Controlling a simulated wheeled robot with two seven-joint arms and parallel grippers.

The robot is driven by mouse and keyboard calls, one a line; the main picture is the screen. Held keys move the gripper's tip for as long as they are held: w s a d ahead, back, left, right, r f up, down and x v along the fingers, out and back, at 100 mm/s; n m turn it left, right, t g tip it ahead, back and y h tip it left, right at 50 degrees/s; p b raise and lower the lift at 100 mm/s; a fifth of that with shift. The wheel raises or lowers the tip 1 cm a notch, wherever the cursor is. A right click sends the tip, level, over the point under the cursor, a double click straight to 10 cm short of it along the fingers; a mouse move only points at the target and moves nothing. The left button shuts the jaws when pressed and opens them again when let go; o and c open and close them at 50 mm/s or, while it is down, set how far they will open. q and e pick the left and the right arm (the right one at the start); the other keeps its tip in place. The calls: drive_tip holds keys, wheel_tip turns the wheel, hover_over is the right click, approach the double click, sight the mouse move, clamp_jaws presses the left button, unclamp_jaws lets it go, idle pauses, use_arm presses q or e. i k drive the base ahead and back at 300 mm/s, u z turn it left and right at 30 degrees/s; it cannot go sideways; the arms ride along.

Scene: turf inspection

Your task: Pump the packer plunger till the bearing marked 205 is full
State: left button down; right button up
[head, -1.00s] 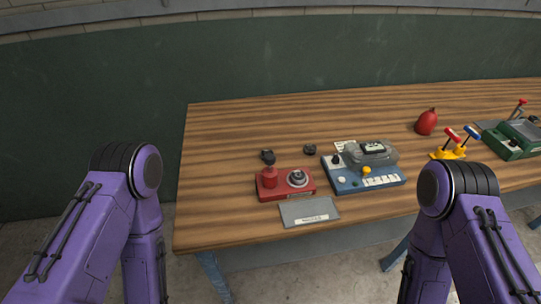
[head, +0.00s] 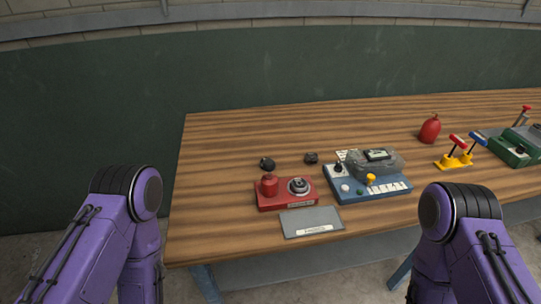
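The red packer (head: 287,205) sits near the front left of the wooden table. A squat red plunger (head: 269,186) stands on its left side, and a dark and silver ring-shaped part (head: 299,186) rests on its right side. Two small dark round parts, possibly bearings, lie on the table behind it, one at the left (head: 267,164) and one at the right (head: 311,158). I cannot read 205 on any of them. My purple arms show at both lower sides, but both grippers are out of view, and nothing visible touches the packer.
A grey plate with a white label (head: 312,222) lies in front of the packer. A blue device (head: 368,190) stands close on its right. Farther right are a red bottle (head: 430,129), yellow stands with red and blue levers (head: 454,160) and a green device (head: 510,149). The table's left end (head: 215,145) is clear.

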sight(269, 165)
drive_tip(key=u, duration=0.55)
drive_tip(key=k, duration=1.25)
drive_tip(key=z, duration=0.25)
drive_tip(key=i, duration=0.7)
drive_tip(key=z, duration=0.35)
